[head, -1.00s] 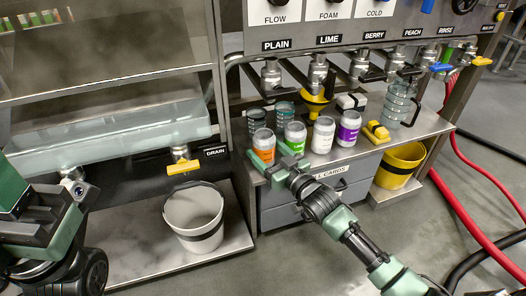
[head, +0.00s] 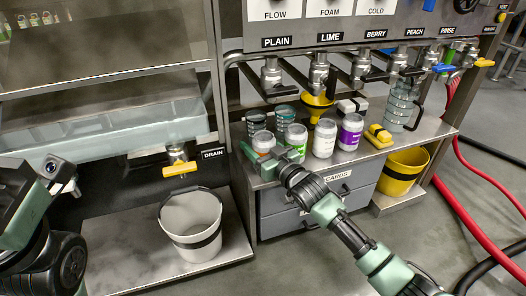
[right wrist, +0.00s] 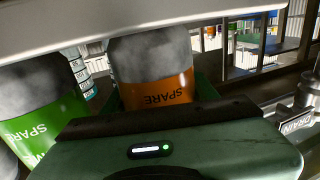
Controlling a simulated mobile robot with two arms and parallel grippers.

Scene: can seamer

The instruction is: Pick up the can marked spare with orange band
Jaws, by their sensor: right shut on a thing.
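The spare can with the orange band (head: 264,142) stands at the left end of the row of cans on the steel counter. I cannot see any clear gap under the can. My left arm shows at the left edge, but its fingers do not.
A green-band can (head: 295,140) stands close to its right, then a white can (head: 325,140) and a purple-band can (head: 350,132). Dark cups (head: 257,121) stand behind. Taps hang above.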

